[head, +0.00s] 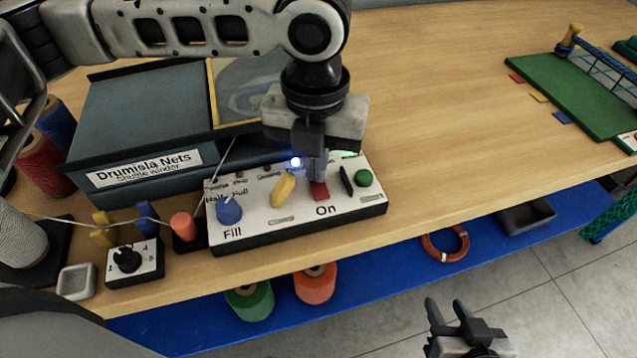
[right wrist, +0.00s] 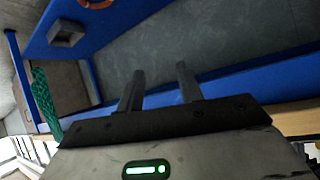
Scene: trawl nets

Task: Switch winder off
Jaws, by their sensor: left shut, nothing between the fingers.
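The winder (head: 130,135), labelled "Drumisla Nets Shuttle winder", stands at the back left of the bench. A small bluish-white light (head: 296,161) glows. My left gripper (head: 318,179) is shut and empty, its tips right at the red switch; contact is unclear. My right gripper (head: 447,312) is open and empty beyond the bench's front edge.
A small black-knob box (head: 135,263), a grey dish (head: 76,282) and thread spools (head: 42,165) are at the left. A green board (head: 574,98) lies at the right. The bench (head: 440,110) between is clear. A blue lower shelf (head: 395,265) holds spools and an orange ring (head: 445,243).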

